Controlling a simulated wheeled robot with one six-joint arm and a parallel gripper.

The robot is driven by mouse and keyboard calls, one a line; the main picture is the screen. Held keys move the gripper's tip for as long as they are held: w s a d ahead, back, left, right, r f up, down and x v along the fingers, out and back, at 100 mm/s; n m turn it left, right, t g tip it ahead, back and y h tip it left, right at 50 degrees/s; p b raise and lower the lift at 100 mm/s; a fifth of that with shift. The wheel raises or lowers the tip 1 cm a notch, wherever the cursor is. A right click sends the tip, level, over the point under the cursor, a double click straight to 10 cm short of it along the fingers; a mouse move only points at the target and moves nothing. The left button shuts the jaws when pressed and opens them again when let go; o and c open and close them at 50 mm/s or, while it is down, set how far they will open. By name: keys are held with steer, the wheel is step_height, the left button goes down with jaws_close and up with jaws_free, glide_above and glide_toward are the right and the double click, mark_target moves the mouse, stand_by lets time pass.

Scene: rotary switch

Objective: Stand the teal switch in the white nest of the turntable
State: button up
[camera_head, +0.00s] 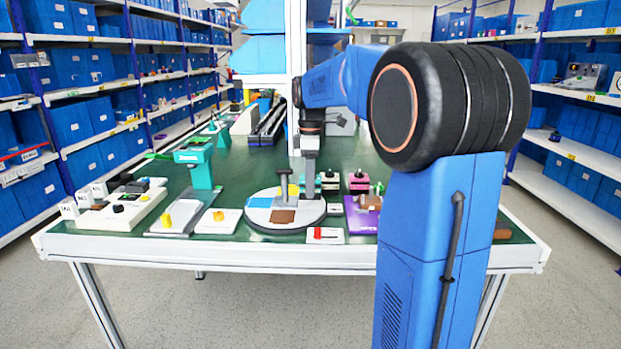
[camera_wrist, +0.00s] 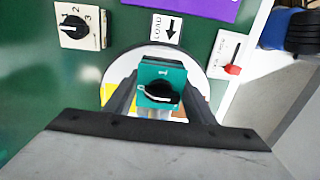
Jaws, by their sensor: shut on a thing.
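My gripper (camera_wrist: 160,100) is shut on the teal switch (camera_wrist: 172,72), a teal block with a black knob and a white mark on its face. The fingers lie along its left and right sides in the wrist view. The turntable (camera_head: 257,224) is a round light disc with blue, brown and yellow areas and a grey T-shaped post. In the wrist view the switch covers the turntable's middle (camera_wrist: 200,72). I cannot make out the white nest or the switch's base.
A plate with a red slider (camera_head: 326,236) lies in front of the turntable. A purple mat (camera_head: 362,222), a pink switch (camera_head: 358,182) and a beige-and-black switch (camera_head: 330,182) are to the right. A teal press (camera_head: 195,157) stands left. A LOAD sign (camera_wrist: 166,28) borders the disc.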

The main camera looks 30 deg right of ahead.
steer(key=shift+f, duration=1.2)
steer(key=o, duration=1.1)
steer(key=shift+r, duration=0.1)
step_height(320, 180, up, 17)
steer(key=s+a+f+m+t, duration=0.1)
steer(key=s+a+f+m, duration=0.2)
steer(key=s+a+f, duration=0.35)
steer(key=s+a+f+m+t, duration=0.1)
steer(key=s+a+f+m, duration=0.2)
steer(key=s, duration=0.6)
steer(key=s+a+f+m+t, duration=0.1)
steer(key=s+a+f, duration=0.1)
steer(key=s+f, duration=0.3)
steer(key=s+a+f+m+t, duration=0.1)
steer(key=s+a+f+m, duration=0.1)
steer(key=s+f, duration=0.2)
steer(key=s+a+f+m, duration=0.2)
steer(key=s+f, duration=0.3)
steer(key=f, duration=0.3)
steer(key=shift+s+a+t, duration=0.15)
steer(key=shift+s+t, duration=0.2)
steer(key=shift+t, duration=0.05)
